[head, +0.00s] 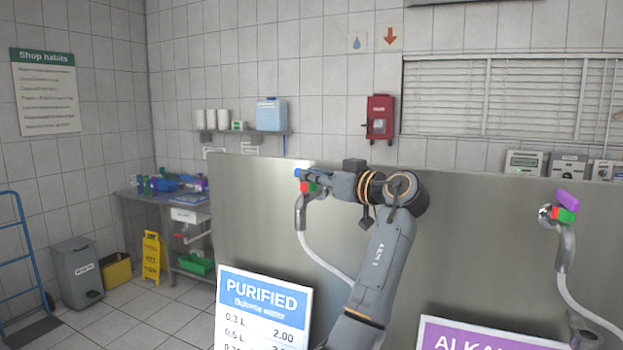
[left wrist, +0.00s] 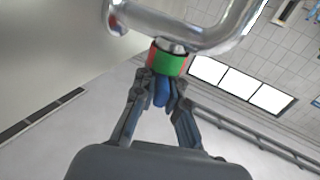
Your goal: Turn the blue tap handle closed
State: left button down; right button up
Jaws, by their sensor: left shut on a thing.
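The blue tap handle (head: 297,173) shows as a small blue tip at the end of my left gripper (head: 312,178) in the head view. In the left wrist view the blue handle (left wrist: 161,92) sits between the two fingers of my left gripper (left wrist: 162,84), which is shut on it. A red and green collar (left wrist: 168,60) is just beyond the fingertips, on the curved metal tap pipe (left wrist: 205,36). The fingers hide the handle's sides. My right gripper is in neither view.
A steel panel (head: 255,215) stands behind the tap. A white hose (head: 325,256) hangs from it. A second tap with a purple handle (head: 568,199) is at the right. A PURIFIED price sign (head: 262,299) and an ALKA sign (head: 480,338) stand below.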

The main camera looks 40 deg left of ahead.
pick_arm(q)
jog(key=n+g, duration=0.1)
jog(key=g, duration=0.1)
jog(key=n+g+p, duration=0.1)
jog(key=g, duration=0.1)
jog(key=shift+w+r+n, duration=0.2)
jog(key=shift+n, duration=0.1)
jog(key=shift+f+n+g+h+p, duration=0.1)
jog(key=shift+n+g+h+p, duration=0.2)
jog(key=shift+n+g, duration=0.35)
jog(key=shift+w+n+g, duration=0.1)
jog(key=shift+n+g, duration=0.15)
jog(key=shift+g, duration=0.4)
jog(key=shift+f, duration=0.1)
jog(key=c, duration=1.4)
grip_release()
jog(key=shift+v, duration=3.75)
jog(key=shift+d, duration=0.1)
